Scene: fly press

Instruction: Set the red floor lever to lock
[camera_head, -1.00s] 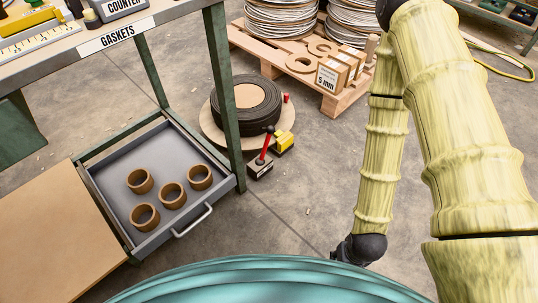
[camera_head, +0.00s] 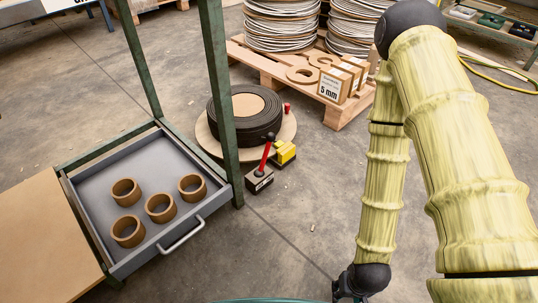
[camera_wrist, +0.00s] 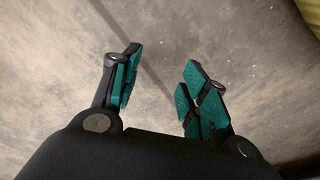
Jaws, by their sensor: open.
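The red floor lever (camera_head: 264,158) rises from a small dark box base (camera_head: 259,181) on the concrete floor, just right of a green table leg. It leans slightly to the right and ends in a black knob. Lettering on the base is too small to read. My gripper (camera_wrist: 158,82) is open and empty in the wrist view, with teal finger pads over bare floor. In the head view only part of my gripper (camera_head: 350,290) shows at the bottom edge, well to the lower right of the lever.
A black coil (camera_head: 246,118) on a round board lies behind. A pulled-out grey drawer (camera_head: 100,181) with several brown rings is at left. A pallet (camera_head: 337,113) stands at the back. Floor right of the lever is clear.

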